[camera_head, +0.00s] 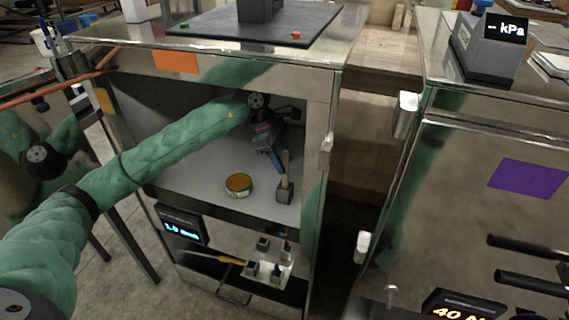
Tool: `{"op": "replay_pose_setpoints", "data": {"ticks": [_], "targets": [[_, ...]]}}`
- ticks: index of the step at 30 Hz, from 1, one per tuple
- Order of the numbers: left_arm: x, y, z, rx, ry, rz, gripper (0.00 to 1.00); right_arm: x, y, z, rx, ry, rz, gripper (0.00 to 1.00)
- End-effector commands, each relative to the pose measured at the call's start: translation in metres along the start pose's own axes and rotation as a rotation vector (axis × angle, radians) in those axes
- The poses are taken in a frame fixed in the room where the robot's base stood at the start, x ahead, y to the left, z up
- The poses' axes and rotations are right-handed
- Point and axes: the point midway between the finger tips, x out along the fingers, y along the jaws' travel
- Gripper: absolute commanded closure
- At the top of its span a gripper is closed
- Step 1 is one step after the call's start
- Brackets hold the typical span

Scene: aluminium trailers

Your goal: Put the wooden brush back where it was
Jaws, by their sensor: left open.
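My left arm reaches into the open compartment of the left metal cabinet. My left gripper (271,150) is open, pointing down and to the right inside the compartment. A slim upright wooden piece (286,163), which looks like the wooden brush, stands at the right of the compartment floor, with a dark block (284,192) at its lower end. I cannot tell whether the block is a holder or part of the brush. The fingers are close to the wooden piece's left side; contact is unclear. My right gripper is not in view.
A round yellow-orange tin (238,185) sits left of the wooden piece. The compartment wall (317,190) is close on the right. Below, a yellow-handled tool (232,260) lies beside a white tray (287,269) with several dark blocks. A second cabinet (470,165) stands at right.

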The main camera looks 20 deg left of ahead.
Motion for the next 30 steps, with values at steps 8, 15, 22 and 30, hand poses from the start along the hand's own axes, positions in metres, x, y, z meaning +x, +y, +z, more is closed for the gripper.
{"op": "replay_pose_setpoints", "data": {"ticks": [8, 15, 22, 30], "targets": [[-0.056, 0.001, 0.000, 0.001, 0.001, 0.005, 0.59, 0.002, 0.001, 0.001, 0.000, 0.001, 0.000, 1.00], [-0.091, 0.001, 0.000, 0.001, 0.001, 0.003, 0.59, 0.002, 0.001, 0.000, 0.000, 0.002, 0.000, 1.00], [-0.102, 0.000, 0.000, 0.000, 0.001, 0.000, 0.59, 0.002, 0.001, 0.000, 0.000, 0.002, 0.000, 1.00], [-0.103, 0.000, 0.000, 0.000, 0.001, 0.001, 0.59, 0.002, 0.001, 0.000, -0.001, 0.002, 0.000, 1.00]]}}
